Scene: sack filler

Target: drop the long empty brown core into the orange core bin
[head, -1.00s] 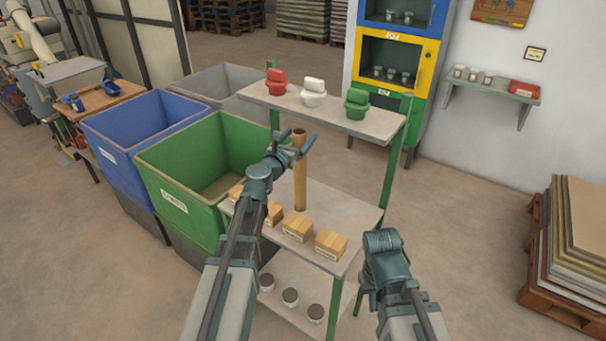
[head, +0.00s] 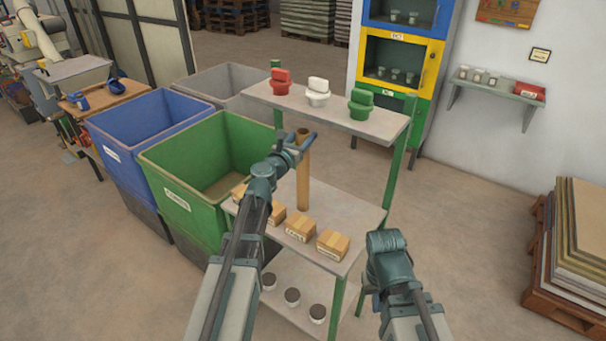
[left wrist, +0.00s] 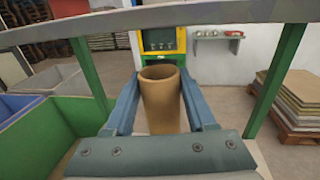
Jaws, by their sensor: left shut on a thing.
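The long brown core (head: 303,178) stands upright at the middle shelf of a rack in the head view; whether its base touches the shelf I cannot tell. My left gripper (head: 300,140) is shut on the core near its top. In the left wrist view the hollow core (left wrist: 161,100) sits between the two fingers of the left gripper (left wrist: 161,95), its open end up. My right arm (head: 388,262) is at the lower right, and its gripper fingers are hidden. No orange bin shows in the head view.
The rack's top shelf (head: 345,118) holds red, white and green pieces above the core. Small cartons (head: 300,227) line the middle shelf's front. A green bin (head: 180,197), a blue bin (head: 120,150) and a grey bin (head: 225,84) stand left. Open floor lies at right.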

